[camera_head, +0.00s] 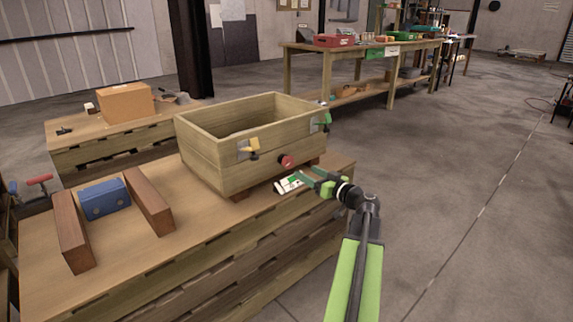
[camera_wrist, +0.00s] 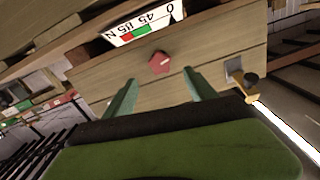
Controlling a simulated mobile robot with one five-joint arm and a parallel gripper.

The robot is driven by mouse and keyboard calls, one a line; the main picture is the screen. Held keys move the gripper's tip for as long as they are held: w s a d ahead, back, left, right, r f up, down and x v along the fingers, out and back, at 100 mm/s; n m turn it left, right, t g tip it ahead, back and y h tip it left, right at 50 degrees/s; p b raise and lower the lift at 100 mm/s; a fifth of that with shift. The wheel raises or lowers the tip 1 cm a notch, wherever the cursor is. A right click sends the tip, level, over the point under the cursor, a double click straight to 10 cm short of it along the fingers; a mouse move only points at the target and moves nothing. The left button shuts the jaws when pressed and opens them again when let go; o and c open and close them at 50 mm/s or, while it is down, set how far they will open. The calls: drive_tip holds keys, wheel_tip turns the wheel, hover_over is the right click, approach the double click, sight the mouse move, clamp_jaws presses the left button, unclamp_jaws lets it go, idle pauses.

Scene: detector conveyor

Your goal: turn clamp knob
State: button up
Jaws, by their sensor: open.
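The clamp knob (camera_head: 286,161) is a small red knob low on the front wall of a wooden box (camera_head: 205,163). In the wrist view the red knob (camera_wrist: 160,62) has a pale mark and sits beyond the fingertips, between their lines. My gripper (camera_head: 305,175) is open beside the box's front, just right of the knob. Its two green fingers also show in the wrist view (camera_wrist: 158,84), apart from the knob with nothing between them. A scale card (camera_head: 292,182) with red and green bands lies by the knob; in the wrist view it reads 0, 45, 85 N.
Yellow (camera_head: 249,147) and green (camera_head: 322,121) latches sit on the box. A blue block (camera_head: 103,198) lies between two brown wooden bars (camera_head: 150,201) on the workbench (camera_head: 200,233). A cardboard box (camera_head: 125,102) stands behind. The floor at right is clear.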

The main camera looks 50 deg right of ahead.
sight(289, 164)
drive_tip(key=w, duration=0.7)
drive_tip(key=w+d, duration=0.1)
drive_tip(key=w, duration=0.3)
drive_tip(key=shift+a, duration=0.1)
drive_tip(key=c, duration=1.4)
drive_tip(key=shift+a+f, duration=0.1)
drive_tip(key=shift+a, duration=0.05)
